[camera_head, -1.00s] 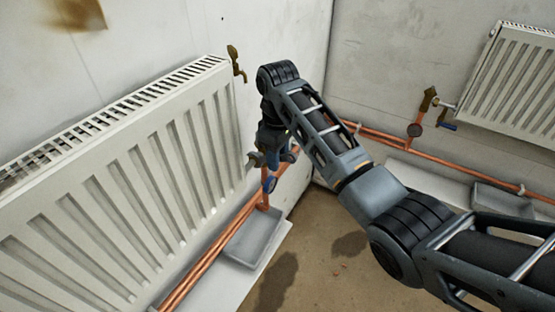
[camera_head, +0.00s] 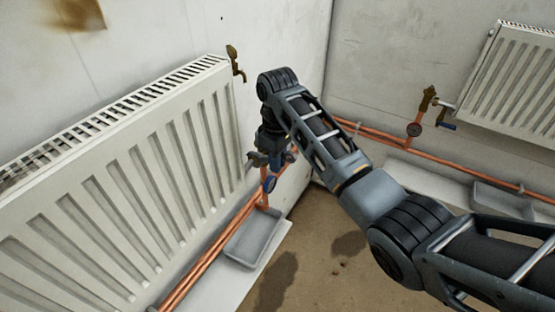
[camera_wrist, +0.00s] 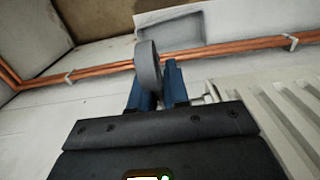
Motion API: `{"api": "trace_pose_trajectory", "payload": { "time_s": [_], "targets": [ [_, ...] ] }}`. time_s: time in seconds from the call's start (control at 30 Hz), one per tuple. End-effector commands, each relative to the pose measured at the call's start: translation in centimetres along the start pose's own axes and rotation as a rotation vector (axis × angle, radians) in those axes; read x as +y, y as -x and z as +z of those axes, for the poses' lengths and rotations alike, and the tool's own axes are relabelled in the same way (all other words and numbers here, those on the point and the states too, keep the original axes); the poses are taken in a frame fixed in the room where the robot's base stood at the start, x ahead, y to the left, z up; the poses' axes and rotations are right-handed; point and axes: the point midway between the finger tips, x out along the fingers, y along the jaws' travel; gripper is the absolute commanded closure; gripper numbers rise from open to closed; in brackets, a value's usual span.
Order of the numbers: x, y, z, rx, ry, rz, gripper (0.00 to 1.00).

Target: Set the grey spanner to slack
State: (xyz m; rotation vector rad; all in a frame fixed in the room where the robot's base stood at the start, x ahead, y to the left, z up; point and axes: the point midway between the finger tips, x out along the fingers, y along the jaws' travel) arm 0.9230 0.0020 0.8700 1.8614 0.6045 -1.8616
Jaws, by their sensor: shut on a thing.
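My gripper (camera_wrist: 158,84) has two blue fingers. In the wrist view they are shut on a grey, rounded, ring-like piece, which I take to be the grey spanner (camera_wrist: 148,62). It stands up between the fingertips, and its lower part is hidden by them. In the head view my gripper (camera_head: 271,172) is at the near radiator's right end, above the copper pipes. Grey and blue parts crowd together there, and the spanner's setting cannot be read.
The near white radiator (camera_head: 130,190) is close on the left, with a brass tap (camera_head: 235,62) at its top corner. A grey tray (camera_head: 253,238) lies below. Copper pipes (camera_head: 215,245) run along the wall. Another radiator (camera_head: 512,85) hangs at the right.

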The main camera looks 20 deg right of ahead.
Motion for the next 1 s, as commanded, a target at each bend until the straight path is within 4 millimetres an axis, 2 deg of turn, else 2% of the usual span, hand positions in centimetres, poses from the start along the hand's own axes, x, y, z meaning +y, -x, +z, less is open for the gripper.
{"api": "trace_pose_trajectory", "payload": {
  "time_s": [0.57,0.77,1.0],
  "targets": [
    [-0.1,-0.3,0.2,0.044,0.000,-0.001,1.00],
    [-0.1,-1.2,0.6,0.157,-0.002,-0.003,1.00],
    [-0.1,-3.2,0.9,0.368,-0.003,-0.001,1.00]
  ]
}}
